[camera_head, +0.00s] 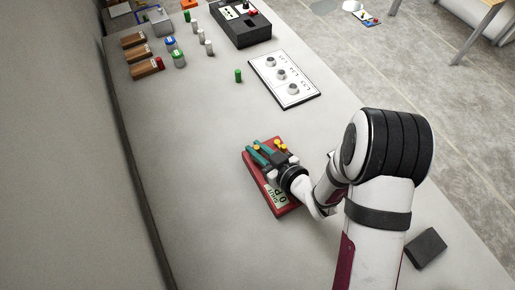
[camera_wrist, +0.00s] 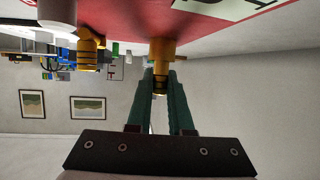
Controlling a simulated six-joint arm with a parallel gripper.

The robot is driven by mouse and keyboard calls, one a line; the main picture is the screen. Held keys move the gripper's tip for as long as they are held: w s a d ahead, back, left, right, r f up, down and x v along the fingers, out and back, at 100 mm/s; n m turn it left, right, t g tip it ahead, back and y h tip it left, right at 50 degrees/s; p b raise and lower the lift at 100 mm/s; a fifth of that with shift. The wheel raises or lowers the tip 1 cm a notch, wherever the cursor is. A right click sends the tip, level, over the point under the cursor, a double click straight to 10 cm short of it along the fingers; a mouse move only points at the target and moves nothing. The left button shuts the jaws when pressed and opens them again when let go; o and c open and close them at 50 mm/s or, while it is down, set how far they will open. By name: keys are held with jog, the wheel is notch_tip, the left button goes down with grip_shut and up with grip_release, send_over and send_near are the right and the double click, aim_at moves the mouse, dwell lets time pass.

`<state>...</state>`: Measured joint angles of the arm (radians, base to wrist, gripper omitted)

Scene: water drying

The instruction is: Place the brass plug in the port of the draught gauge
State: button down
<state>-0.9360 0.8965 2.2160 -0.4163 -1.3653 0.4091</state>
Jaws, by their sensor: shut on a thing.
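A brass plug (camera_wrist: 162,50) stands between the teal fingertips of my gripper (camera_wrist: 160,80) in the wrist view, and the fingers are shut on it. Its far end meets or nearly meets the red face of a flat red unit (camera_wrist: 215,18), likely the draught gauge; whether it sits in a port is hidden. In the head view the red unit (camera_head: 291,207) lies on the table with a white lettered label, and my gripper (camera_head: 257,150) is low over it, partly covering it. Another brass fitting (camera_wrist: 88,50) is beside the held plug in the wrist view.
A white panel with round knobs (camera_head: 305,98) and a black box (camera_head: 240,24) lie farther back. A dark block (camera_head: 426,248) is at front right. The table's left front is clear.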

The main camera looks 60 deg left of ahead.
jog(key=shift+f, duration=0.2)
jog(key=shift+f, duration=0.1)
jog(key=c, duration=0.8)
grip_release()
